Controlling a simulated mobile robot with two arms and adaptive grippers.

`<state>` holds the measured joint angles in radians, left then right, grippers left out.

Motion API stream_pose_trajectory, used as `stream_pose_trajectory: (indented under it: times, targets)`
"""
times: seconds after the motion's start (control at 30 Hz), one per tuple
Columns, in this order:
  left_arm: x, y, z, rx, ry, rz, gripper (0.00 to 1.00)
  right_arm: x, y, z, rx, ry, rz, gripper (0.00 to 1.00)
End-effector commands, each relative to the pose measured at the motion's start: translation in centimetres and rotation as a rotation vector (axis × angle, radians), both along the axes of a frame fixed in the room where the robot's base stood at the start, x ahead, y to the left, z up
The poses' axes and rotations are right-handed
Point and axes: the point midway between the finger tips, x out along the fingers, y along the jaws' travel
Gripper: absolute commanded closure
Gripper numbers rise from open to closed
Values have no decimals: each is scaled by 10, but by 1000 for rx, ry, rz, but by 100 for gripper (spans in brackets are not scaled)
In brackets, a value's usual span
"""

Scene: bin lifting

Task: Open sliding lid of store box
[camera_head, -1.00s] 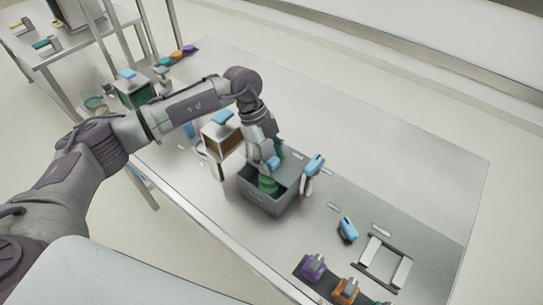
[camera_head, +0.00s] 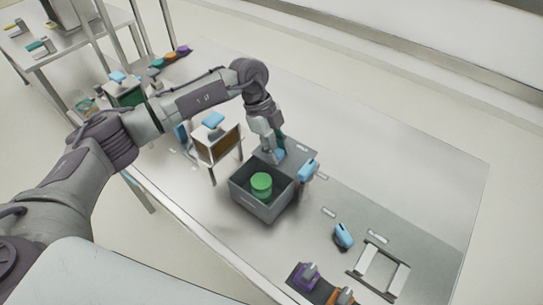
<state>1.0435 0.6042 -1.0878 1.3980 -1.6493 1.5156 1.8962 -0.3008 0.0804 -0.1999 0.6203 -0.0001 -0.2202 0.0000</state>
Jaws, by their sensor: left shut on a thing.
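The grey store box (camera_head: 256,207) stands on the table near the middle of the head view, its front part open at the top. A green round object (camera_head: 261,185) sits inside and shows clearly. The grey sliding lid (camera_head: 299,150) lies toward the back of the box. My left gripper (camera_head: 272,156) reaches down from above and is shut on the lid's light blue handle, partly hidden by the fingers. My right gripper is not in view.
A light blue tool (camera_head: 307,171) stands at the box's right side. A brown-fronted box (camera_head: 219,149) on a stand is close on its left. A blue tool (camera_head: 343,235) and a white frame (camera_head: 379,268) lie front right. The back right of the table is clear.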

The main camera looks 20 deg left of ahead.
Motion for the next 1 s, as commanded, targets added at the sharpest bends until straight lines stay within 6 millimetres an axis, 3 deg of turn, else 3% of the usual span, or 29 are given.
stream_pose_trajectory:
  times: [0.13,0.27,0.3,0.47,0.8,1.0]
  targets:
    - [2,0,-1,0,-1,4,100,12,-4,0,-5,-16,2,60]
    - [2,0,0,-1,-2,3,100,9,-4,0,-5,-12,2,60]
    - [2,0,0,0,-1,3,66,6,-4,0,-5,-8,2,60]
    - [1,0,-1,0,1,2,42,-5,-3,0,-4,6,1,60]
    - [1,1,2,2,2,1,42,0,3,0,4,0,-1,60]
    - [6,11,29,1,-2,2,42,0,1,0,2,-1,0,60]
